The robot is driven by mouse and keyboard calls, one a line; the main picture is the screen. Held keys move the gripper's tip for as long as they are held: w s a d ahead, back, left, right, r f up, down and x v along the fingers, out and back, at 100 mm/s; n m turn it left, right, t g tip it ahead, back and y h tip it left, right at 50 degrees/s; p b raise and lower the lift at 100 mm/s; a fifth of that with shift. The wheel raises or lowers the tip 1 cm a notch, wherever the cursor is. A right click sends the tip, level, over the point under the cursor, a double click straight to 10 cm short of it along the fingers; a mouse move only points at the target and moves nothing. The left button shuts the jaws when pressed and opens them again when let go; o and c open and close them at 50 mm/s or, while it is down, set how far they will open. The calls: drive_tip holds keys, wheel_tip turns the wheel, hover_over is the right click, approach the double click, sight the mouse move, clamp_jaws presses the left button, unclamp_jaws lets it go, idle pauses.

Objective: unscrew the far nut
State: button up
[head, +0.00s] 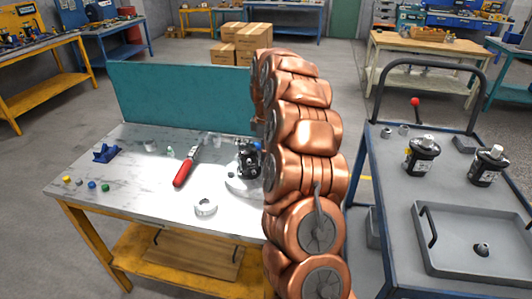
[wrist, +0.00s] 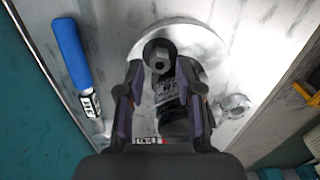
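The motor, a dark unit with a black body (wrist: 173,115), stands on a round silver plate (wrist: 208,45) on the table. A grey hexagonal nut-like piece (wrist: 160,61) on a dark round flange shows at its upper end in the wrist view; I cannot tell for sure whether it is the far nut. My gripper (wrist: 163,72) is open, with one finger on each side of the motor and gaps beside the hexagonal piece. In the head view the motor (head: 249,158) is partly hidden by my copper-coloured arm, and my fingers cannot be made out.
A blue-handled tool (wrist: 71,52) lies left of the plate in the wrist view, and a metal ring (wrist: 235,105) lies right. A grey cart (head: 390,190) with more motors stands right.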

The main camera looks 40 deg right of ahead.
drive_tip(key=shift+r+p, duration=0.35)
drive_tip(key=shift+r, duration=0.9)
drive_tip(key=shift+o, duration=0.2)
drive_tip(key=o, duration=0.5)
wheel_tip(320, 180, up, 6)
drive_tip(key=shift+f+p, duration=0.1)
drive_tip(key=shift+p, duration=1.15)
